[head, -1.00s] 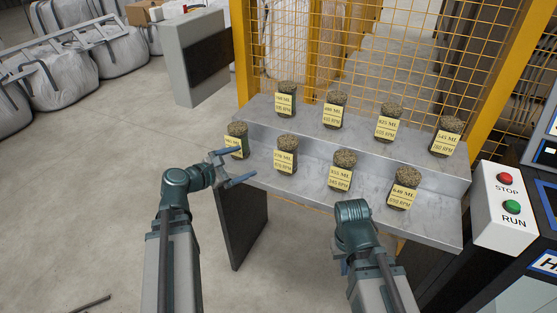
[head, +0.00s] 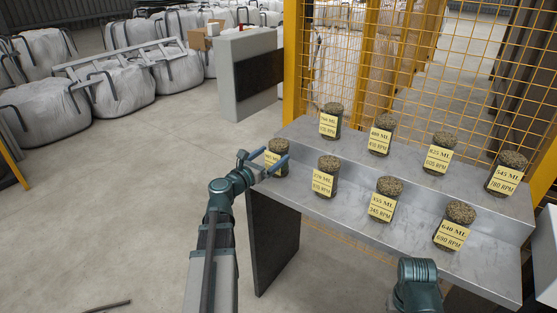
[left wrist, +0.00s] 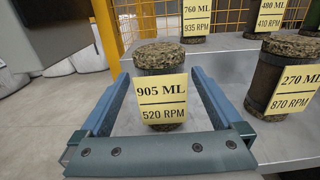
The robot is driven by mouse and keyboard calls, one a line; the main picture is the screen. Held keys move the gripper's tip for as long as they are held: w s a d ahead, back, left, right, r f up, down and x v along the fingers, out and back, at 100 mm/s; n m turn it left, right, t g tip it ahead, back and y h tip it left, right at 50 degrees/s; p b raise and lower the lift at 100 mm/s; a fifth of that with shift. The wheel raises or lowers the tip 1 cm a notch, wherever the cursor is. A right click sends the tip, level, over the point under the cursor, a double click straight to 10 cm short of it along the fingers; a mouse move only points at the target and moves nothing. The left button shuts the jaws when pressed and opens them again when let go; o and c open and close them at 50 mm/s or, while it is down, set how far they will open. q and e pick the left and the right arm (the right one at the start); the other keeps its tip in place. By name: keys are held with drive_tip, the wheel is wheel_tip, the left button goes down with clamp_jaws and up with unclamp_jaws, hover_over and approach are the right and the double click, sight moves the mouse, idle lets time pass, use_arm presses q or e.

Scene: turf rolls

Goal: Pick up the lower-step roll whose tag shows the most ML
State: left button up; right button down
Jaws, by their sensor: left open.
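On the lower step stand, left to right, the 905 ML roll (head: 278,146), the 270 ML roll (head: 328,163), the 355 ML roll (head: 389,187) and the 640 ML roll (head: 460,214). The left wrist view shows the tag of the 905 ML roll (left wrist: 160,60) clearly: 905 ML, 520 RPM. My left gripper (head: 268,158) is open at this roll, with one finger on each side of it in the left wrist view (left wrist: 157,75). The roll is upright on the step. My right arm shows at the bottom, but its gripper does not.
Several more tagged rolls stand on the upper step, including a 760 ML roll (head: 331,107) and a 545 ML roll (head: 511,160). The metal stand (head: 350,212) has a yellow mesh fence (head: 440,60) behind it. Open floor lies left of it.

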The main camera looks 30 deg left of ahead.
use_arm(q)
drive_tip(key=shift+w+d, duration=0.15)
drive_tip(key=shift+w, duration=1.6)
drive_tip(key=shift+w+d, duration=0.1)
drive_tip(key=shift+w, duration=1.6)
clamp_jaws()
use_arm(e)
drive_tip(key=shift+r, duration=0.1)
